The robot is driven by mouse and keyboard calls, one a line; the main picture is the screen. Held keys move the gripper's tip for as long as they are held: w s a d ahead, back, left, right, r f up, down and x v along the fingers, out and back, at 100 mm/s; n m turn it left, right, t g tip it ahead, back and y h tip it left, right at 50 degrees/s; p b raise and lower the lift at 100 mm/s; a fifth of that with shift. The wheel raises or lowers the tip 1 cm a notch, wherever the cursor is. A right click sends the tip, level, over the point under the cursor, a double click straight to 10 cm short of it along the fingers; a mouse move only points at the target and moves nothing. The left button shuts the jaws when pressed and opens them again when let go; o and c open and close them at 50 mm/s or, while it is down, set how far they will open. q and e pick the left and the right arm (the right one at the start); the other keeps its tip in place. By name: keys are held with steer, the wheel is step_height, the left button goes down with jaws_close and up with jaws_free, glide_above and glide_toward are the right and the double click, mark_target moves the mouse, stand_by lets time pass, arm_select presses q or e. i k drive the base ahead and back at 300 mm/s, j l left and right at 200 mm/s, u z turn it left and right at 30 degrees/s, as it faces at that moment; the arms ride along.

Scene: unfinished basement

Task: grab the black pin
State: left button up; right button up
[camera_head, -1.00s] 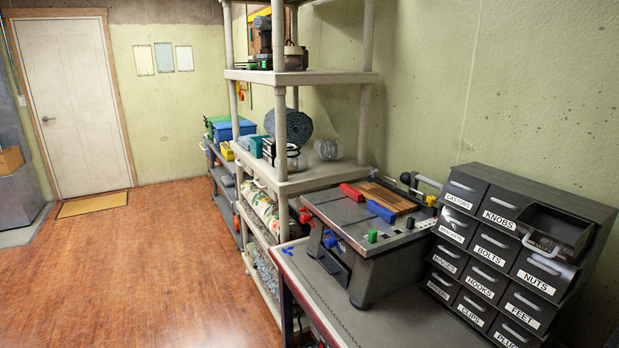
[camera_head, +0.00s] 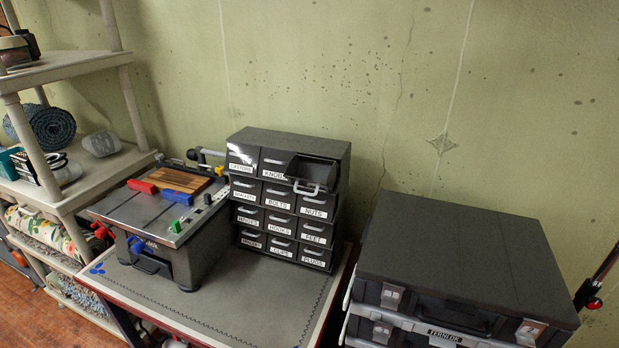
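A small black piece (camera_head: 207,199), possibly the black pin, stands on the top of a dark bench-top tool (camera_head: 190,255), near its right edge. It is too small to make out clearly. A green piece (camera_head: 175,226) sits on the same top, nearer the front. A red block (camera_head: 143,186) and a blue block (camera_head: 180,197) lie beside a striped wooden board (camera_head: 184,179) there. Neither of my grippers is in view.
The tool stands on a grey workbench (camera_head: 240,310) beside a labelled drawer cabinet (camera_head: 312,257) with its top right drawer open. Small blue pieces (camera_head: 97,268) lie at the bench's left. A shelf (camera_head: 80,67) stands left; stacked black cases (camera_head: 460,250) stand right.

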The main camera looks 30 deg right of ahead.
mark_target(208, 199)
steer(key=z, duration=1.15)
steer(key=i+u, duration=0.15)
steer(key=u, duration=0.25)
steer(key=i+l+u, duration=0.15)
steer(key=u, duration=0.3)
